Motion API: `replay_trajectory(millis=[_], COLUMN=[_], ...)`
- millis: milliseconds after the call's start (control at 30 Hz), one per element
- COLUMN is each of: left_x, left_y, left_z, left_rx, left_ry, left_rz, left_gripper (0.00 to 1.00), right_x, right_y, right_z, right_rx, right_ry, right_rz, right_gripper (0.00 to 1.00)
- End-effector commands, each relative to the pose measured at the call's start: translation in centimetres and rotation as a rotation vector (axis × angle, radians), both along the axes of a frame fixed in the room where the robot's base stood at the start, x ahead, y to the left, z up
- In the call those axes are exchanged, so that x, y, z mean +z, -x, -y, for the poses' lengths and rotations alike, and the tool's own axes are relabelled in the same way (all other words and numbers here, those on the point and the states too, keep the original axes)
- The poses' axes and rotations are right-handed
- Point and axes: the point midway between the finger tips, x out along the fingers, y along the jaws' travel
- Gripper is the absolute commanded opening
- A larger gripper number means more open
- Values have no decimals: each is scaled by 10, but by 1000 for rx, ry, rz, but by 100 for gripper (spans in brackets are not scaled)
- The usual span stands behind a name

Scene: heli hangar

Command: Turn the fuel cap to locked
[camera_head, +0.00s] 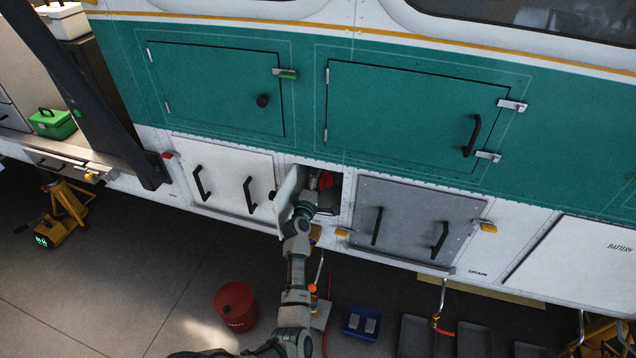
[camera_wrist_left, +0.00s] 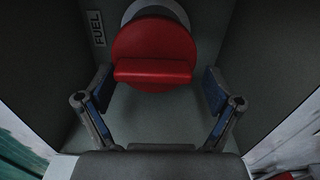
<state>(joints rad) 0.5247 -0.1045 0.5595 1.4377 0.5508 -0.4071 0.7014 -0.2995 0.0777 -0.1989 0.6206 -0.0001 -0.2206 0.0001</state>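The red round fuel cap (camera_wrist_left: 155,40) sits at the back of a recessed bay, with its raised grip bar lying about horizontal in the left wrist view. A grey ring shows behind its top, and a FUEL label (camera_wrist_left: 97,29) is on the left. In the head view the cap (camera_head: 326,179) is partly hidden by my arm. My left gripper (camera_wrist_left: 158,92) is open and empty, its fingers spread on either side below the grip bar, not touching it. It also shows in the head view (camera_head: 312,186), reaching into the bay. My right gripper is out of view.
The small white bay door (camera_head: 287,192) stands open, close to the left of my wrist. White (camera_head: 222,178) and grey (camera_head: 415,220) panels with black handles flank the bay. A red bucket (camera_head: 236,304) and a blue bin (camera_head: 361,322) stand on the floor.

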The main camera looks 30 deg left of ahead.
Motion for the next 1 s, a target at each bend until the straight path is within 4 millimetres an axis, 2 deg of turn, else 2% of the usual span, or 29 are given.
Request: replay_trajectory(millis=[33,167,600,1000], left_x=[0,0,-3,-3], left_y=[0,-1,-2,-2], left_z=[2,7,9,5], left_rx=[-1,-2,-12,-10], left_ry=[1,-3,2,-90], left_rz=[0,-3,-8,-31], left_gripper=[77,44,43,43], right_x=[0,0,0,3], right_y=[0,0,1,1], right_z=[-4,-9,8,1], right_rx=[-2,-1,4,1], right_ry=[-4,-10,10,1], right_rz=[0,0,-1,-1], right_gripper=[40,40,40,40])
